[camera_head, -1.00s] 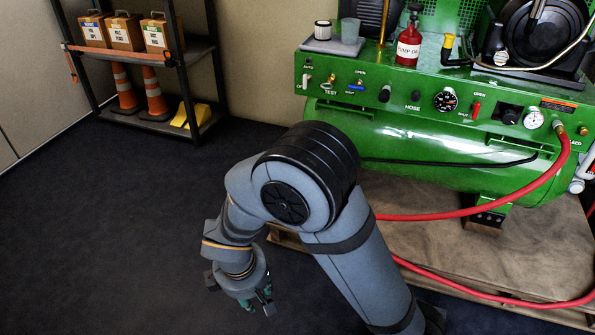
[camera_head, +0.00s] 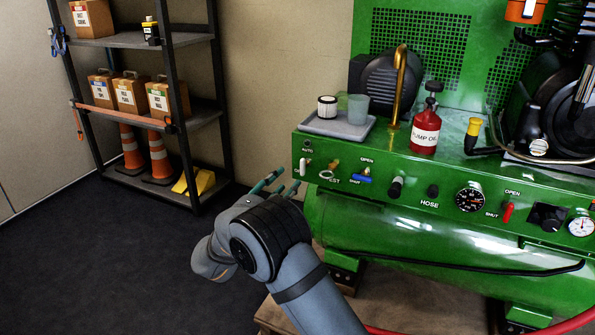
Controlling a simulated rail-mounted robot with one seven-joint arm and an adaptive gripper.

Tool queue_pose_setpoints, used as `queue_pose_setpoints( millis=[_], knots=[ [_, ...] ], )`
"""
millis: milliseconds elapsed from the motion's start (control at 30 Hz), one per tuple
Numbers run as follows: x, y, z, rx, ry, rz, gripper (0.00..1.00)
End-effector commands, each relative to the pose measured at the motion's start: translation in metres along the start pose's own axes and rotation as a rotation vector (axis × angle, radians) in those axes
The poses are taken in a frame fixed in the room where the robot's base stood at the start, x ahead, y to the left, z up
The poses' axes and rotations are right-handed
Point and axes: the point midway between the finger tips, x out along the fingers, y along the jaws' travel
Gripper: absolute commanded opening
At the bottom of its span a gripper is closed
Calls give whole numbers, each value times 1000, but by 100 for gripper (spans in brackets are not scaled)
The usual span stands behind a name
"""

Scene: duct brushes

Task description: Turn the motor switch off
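A green compressor panel (camera_head: 400,198) carries the controls. At its left end, a small pale switch lever (camera_head: 304,165) sits below the word AUTO, apparently the motor switch. The label below it is hard to read, and I cannot tell the lever's setting for sure. My gripper (camera_head: 287,178) has teal fingers that look spread apart, with nothing seen between them. It is just left of and slightly below the switch in the picture. I cannot judge the gap in depth; no contact is visible.
Right of the switch are a brass test valve (camera_head: 329,169), a blue-handled valve (camera_head: 361,178) and dark knobs (camera_head: 396,187).

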Motion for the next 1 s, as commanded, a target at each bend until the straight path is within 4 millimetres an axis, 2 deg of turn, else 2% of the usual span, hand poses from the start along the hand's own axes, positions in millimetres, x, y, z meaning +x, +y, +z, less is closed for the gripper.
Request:
queue_pose_setpoints(
  millis=[200,433,600,867,1000],
  knots=[
    [43,-2,-3,4,0,-4,36],
    [76,-1,-2,3,0,-2,36],
    [86,-1,-1,3,1,0,36],
    [86,-1,-1,2,1,0,36],
    [86,-1,-1,2,1,0,28]
  ],
)
